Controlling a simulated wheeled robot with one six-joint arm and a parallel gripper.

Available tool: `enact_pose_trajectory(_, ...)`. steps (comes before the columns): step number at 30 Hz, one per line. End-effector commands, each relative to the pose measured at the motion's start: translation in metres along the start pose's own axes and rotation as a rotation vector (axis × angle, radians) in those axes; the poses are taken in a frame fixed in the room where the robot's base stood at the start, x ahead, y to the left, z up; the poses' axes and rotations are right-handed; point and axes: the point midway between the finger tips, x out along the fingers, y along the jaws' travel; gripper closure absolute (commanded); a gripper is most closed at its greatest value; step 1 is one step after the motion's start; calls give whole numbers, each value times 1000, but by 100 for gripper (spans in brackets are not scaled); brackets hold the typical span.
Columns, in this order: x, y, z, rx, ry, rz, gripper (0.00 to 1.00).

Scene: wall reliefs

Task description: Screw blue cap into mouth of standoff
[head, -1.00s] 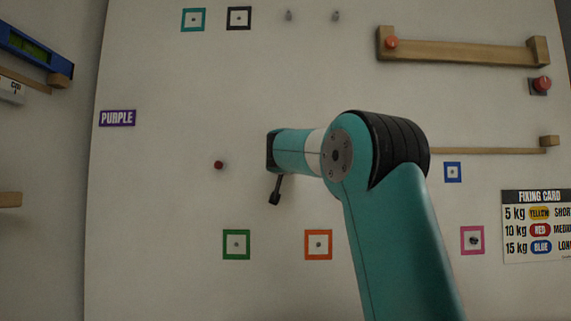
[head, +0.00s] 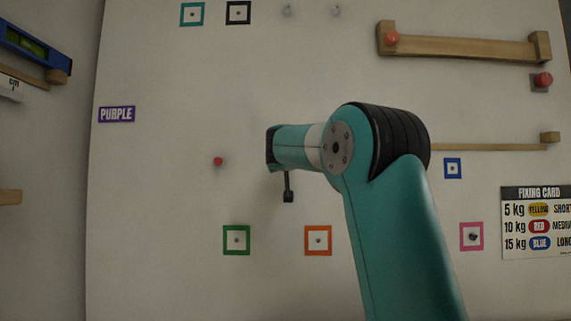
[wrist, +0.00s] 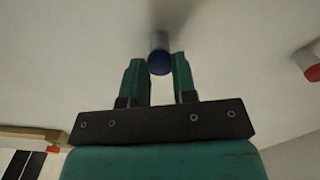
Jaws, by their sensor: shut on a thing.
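The blue cap (wrist: 160,66) is between the fingertips of my gripper (wrist: 158,59) in the wrist view, with the fingers shut on it. A grey cylindrical standoff (wrist: 160,40) rises from the pale wall in line with the cap. The cap is at the standoff's near end; I cannot tell how deep it sits in the mouth.
A red-capped standoff (head: 218,161) stands left of my arm and also shows in the wrist view (wrist: 314,72). Green (head: 236,240) and orange (head: 318,240) square frames lie below. A wooden rail (head: 462,44) is at upper right, a fixing card (head: 535,222) at lower right.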

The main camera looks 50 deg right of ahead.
Motion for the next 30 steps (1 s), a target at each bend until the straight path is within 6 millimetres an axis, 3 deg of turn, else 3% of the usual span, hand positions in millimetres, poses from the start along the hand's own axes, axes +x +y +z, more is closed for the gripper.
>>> enact_pose_trajectory(6, 0, -1, 3, 302, 4, -1, 92)
enact_pose_trajectory(17, 1, -1, 1, 359, 2, -2, 92)
enact_pose_trajectory(25, 1, -1, 3, 712, 4, -2, 92)
enact_pose_trajectory(30, 1, 0, 0, 801, 3, -2, 92)
